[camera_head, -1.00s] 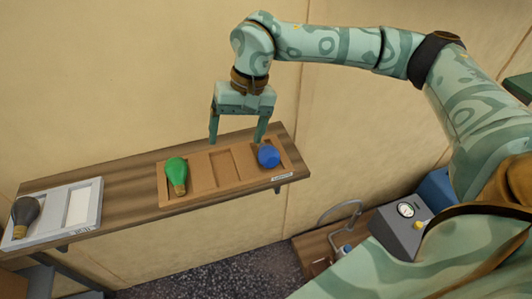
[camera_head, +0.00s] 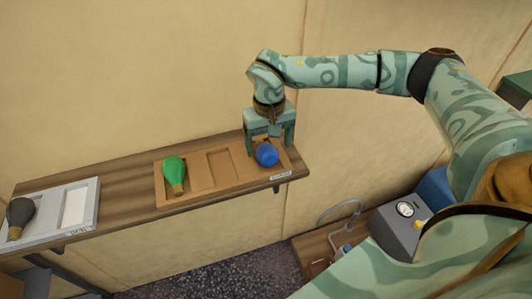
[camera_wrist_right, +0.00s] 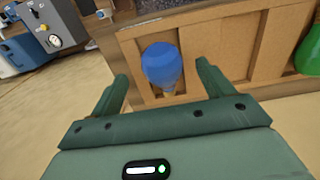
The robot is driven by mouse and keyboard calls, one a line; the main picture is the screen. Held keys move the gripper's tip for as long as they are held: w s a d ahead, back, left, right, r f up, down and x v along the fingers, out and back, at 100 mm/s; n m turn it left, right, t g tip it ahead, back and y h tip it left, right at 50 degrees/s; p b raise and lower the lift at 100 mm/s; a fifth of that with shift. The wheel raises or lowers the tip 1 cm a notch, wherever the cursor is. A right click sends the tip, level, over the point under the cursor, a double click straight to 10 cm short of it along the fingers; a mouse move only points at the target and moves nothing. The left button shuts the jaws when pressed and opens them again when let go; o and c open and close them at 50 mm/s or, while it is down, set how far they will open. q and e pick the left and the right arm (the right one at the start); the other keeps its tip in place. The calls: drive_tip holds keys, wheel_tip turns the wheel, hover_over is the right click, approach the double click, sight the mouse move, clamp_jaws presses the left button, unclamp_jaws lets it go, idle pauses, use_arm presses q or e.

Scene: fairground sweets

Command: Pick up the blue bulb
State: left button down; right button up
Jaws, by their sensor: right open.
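The blue bulb (camera_head: 267,154) lies in the right compartment of a brown wooden tray (camera_head: 201,199) on the wall shelf. In the right wrist view the blue bulb (camera_wrist_right: 162,65) shows ahead, between the two fingertips, with its narrow end toward the gripper. My right gripper (camera_head: 269,148) is open, its fingers pointing down at either side of the bulb in the head view. In the wrist view the open right gripper (camera_wrist_right: 162,80) does not appear to touch the bulb. My left gripper is not in view.
A green bulb (camera_head: 174,173) lies in the tray's left compartment; the middle compartment (camera_head: 220,168) is empty. A grey tray (camera_head: 93,207) with a dark bulb (camera_head: 20,214) is at the shelf's left end. A wall (camera_head: 150,70) rises behind. A gauge box (camera_head: 402,225) stands lower right.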

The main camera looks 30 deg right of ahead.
sight(268, 149)
wheel_tip(268, 149, down, 4)
drive_tip(key=shift+a+r, duration=0.1)
drive_tip(key=shift+r, duration=0.05)
drive_tip(key=c, duration=0.9)
drive_tip(key=shift+o, duration=0.2)
